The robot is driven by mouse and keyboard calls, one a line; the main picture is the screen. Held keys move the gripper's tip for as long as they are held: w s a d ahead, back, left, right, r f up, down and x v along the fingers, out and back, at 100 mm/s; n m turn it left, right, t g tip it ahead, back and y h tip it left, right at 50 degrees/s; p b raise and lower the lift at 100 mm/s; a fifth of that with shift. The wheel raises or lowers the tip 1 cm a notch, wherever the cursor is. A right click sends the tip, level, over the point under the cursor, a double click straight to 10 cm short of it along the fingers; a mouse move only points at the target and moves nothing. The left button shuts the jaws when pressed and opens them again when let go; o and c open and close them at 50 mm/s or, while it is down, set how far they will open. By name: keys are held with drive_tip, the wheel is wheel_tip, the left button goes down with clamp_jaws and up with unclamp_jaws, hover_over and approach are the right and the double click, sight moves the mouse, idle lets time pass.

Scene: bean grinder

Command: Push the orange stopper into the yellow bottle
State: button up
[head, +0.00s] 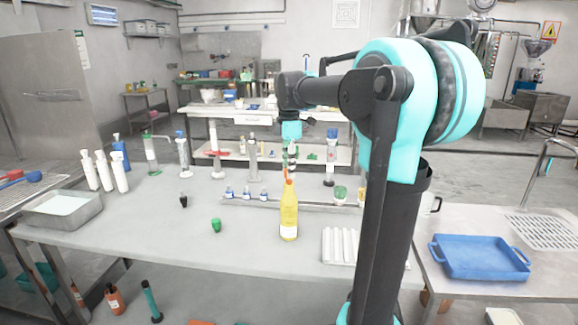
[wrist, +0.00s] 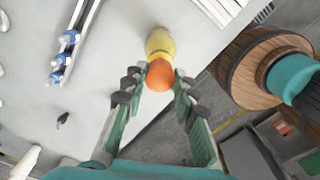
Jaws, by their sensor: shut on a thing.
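The yellow bottle (head: 289,216) with a white label stands upright near the front middle of the table in the head view. Its yellow top (wrist: 160,43) shows in the wrist view. The orange stopper (wrist: 159,75) is between the fingertips of my gripper (wrist: 158,88), which is shut on it. In the head view the stopper (head: 288,180) is a small orange spot at the bottle's mouth, below my gripper (head: 291,166). The wrist view looks down over the stopper, which partly hides the bottle. I cannot tell how deep the stopper sits in the neck.
A white ribbed rack (head: 340,246) stands right of the bottle. A rack with small blue-capped bottles (head: 247,192) lies behind it. A green stopper (head: 216,225) and a black one (head: 183,201) stand to the left.

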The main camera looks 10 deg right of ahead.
drive_tip(key=shift+f, duration=1.05)
drive_tip(key=o, duration=1)
wheel_tip(320, 180, up, 12)
